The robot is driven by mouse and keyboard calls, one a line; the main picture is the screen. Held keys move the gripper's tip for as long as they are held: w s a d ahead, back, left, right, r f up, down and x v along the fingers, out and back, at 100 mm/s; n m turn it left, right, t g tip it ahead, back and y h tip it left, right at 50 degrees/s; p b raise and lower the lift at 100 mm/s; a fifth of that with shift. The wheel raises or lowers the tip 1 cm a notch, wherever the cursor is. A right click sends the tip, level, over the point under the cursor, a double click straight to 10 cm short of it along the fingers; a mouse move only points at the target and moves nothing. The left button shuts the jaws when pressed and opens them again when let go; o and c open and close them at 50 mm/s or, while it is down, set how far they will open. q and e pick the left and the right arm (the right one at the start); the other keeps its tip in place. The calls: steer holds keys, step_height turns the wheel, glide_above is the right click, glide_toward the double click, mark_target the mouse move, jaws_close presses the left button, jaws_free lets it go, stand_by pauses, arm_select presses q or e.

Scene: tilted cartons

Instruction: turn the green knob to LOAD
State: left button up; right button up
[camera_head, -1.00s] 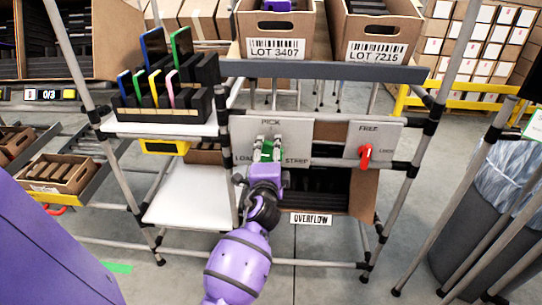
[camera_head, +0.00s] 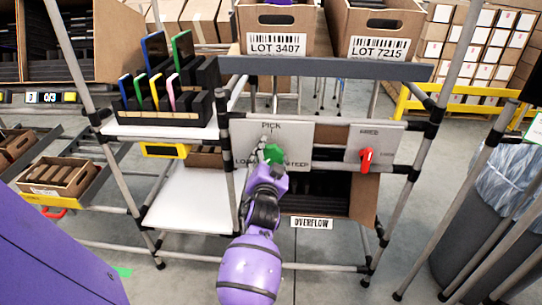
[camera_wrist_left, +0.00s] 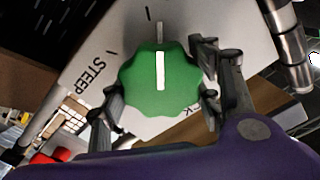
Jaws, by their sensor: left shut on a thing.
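The green knob (camera_head: 273,153) sits on a grey panel (camera_head: 300,140) marked PICK at the top, LOAD at the left and STEEP at the right. In the left wrist view the scalloped knob (camera_wrist_left: 160,82) has a white line running upright in the picture. STEEP reads at its left, and part of another label shows at lower right. My left gripper (camera_head: 268,163) is shut on the knob, a finger on either side in the wrist view (camera_wrist_left: 160,95). In the head view my gripper partly covers the knob and the LOAD label. My right gripper is not in view.
A red knob (camera_head: 366,160) is on a second panel at the right. Above stand cartons LOT 3407 (camera_head: 276,44) and LOT 7215 (camera_head: 380,46). A black rack (camera_head: 180,108) with coloured plates is at the left. Frame posts border the panels. A bin (camera_head: 480,200) stands right.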

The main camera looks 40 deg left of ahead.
arm_select(q)
steer(key=shift+d+f+n, duration=0.1)
steer(key=shift+f+n, duration=0.05)
steer(key=shift+n, duration=0.85)
steer(key=o, duration=1.1)
steer(key=shift+o, duration=0.3)
steer(key=v, duration=1.2)
